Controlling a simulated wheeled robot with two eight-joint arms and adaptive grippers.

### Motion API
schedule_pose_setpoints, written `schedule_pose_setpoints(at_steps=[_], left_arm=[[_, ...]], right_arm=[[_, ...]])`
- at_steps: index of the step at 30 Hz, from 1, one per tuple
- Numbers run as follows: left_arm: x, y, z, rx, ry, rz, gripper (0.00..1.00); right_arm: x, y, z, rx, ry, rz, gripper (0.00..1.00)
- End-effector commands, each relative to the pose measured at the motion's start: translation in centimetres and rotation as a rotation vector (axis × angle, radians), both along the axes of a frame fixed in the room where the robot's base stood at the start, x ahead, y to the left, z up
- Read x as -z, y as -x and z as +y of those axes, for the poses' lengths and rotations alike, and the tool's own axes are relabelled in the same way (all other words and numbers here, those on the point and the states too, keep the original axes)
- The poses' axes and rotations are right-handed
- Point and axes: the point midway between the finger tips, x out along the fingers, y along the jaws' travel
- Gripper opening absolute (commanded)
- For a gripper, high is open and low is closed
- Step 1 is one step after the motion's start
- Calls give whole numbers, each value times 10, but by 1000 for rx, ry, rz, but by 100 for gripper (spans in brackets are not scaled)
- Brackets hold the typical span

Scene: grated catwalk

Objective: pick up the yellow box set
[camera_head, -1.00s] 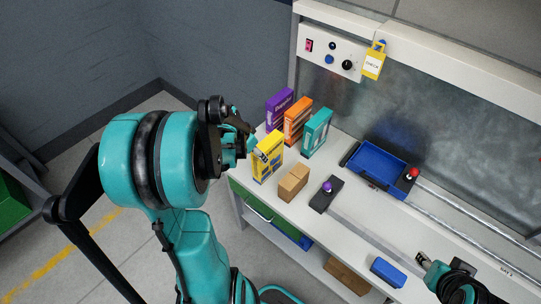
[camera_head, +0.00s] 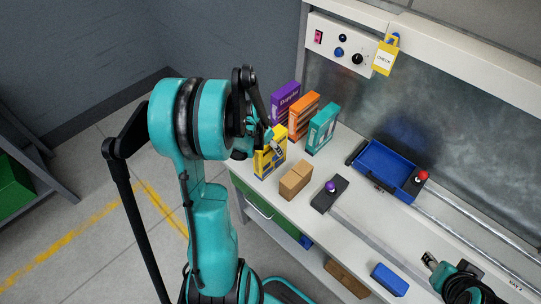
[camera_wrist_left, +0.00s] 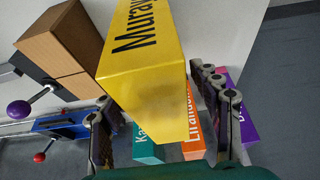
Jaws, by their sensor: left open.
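The yellow box (camera_head: 270,161) stands on the bench, left of the small brown box. My left gripper (camera_head: 268,137) is at its top from the left side, partly hidden by my own arm. In the left wrist view the yellow box (camera_wrist_left: 152,72) with black lettering lies between the two spread fingers of my left gripper (camera_wrist_left: 160,105). The fingers are open; I cannot tell whether either touches it.
Purple (camera_head: 285,103), orange (camera_head: 304,116) and teal (camera_head: 322,129) boxes stand close behind the yellow one. A brown box (camera_head: 296,180) stands close to its right. A blue tray (camera_head: 384,170) and a purple-knobbed block (camera_head: 330,195) are farther right.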

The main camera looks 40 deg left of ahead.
Motion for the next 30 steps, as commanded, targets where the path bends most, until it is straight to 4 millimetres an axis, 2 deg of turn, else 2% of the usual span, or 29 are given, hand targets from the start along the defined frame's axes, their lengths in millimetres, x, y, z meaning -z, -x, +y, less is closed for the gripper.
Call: schedule_pose_setpoints(at_steps=[3, 30], left_arm=[[7, -3, 0, 0, 0, 0, 63], [12, -3, 0, 0, 0, 0, 63]], right_arm=[[3, 0, 0, 0, 0, 0, 40], [9, 0, 0, 0, 0, 0, 40]])
